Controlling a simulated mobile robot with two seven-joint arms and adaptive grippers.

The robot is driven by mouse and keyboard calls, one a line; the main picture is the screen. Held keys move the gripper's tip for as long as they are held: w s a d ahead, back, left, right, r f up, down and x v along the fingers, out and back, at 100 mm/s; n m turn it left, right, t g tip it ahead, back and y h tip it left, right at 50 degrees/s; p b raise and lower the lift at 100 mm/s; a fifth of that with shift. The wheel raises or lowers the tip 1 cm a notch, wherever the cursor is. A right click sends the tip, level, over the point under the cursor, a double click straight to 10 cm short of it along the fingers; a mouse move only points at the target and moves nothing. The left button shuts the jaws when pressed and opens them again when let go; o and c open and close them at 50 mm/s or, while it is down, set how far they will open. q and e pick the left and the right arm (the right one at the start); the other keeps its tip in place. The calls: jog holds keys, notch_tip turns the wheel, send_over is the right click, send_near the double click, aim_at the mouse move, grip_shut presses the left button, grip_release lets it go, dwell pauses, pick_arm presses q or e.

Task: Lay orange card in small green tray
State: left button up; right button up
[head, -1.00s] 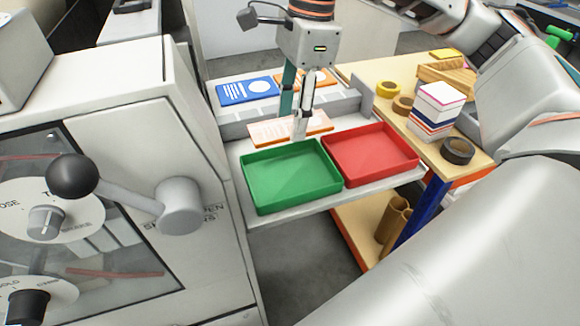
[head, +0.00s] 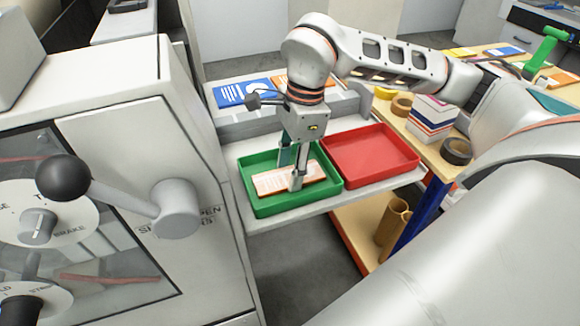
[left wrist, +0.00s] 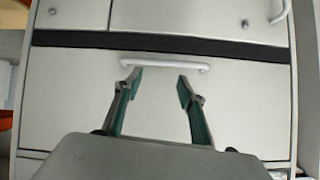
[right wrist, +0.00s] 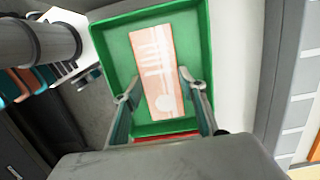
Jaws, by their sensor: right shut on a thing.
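The orange card (head: 270,184), pale with white print, is within the outline of the small green tray (head: 250,203) in the head view. Whether it touches the tray floor I cannot tell. My right gripper (head: 291,178) points down over the tray, shut on the card. In the right wrist view the card (right wrist: 153,55) lies between the two fingers (right wrist: 158,92), inside the green walls (right wrist: 120,60). My left gripper (left wrist: 159,77) shows only in the left wrist view, open and empty, before a pale drawer front with a white handle (left wrist: 165,65).
A red tray (head: 375,158) stands directly right of the green one. Behind them are a blue card (head: 241,91) and another orange card (head: 311,83). A grey machine with a black-knobbed lever (head: 66,177) rises at left. Tape rolls and a paper stack (head: 432,115) sit on the right bench.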

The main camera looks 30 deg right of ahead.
jog(key=shift+f, duration=0.1)
jog(key=o, duration=0.9)
notch_tip(320, 180, up, 12)
jog(key=d, duration=0.1)
jog(key=shift+s+d+p, duration=0.2)
jog(key=shift+d+p, duration=0.15)
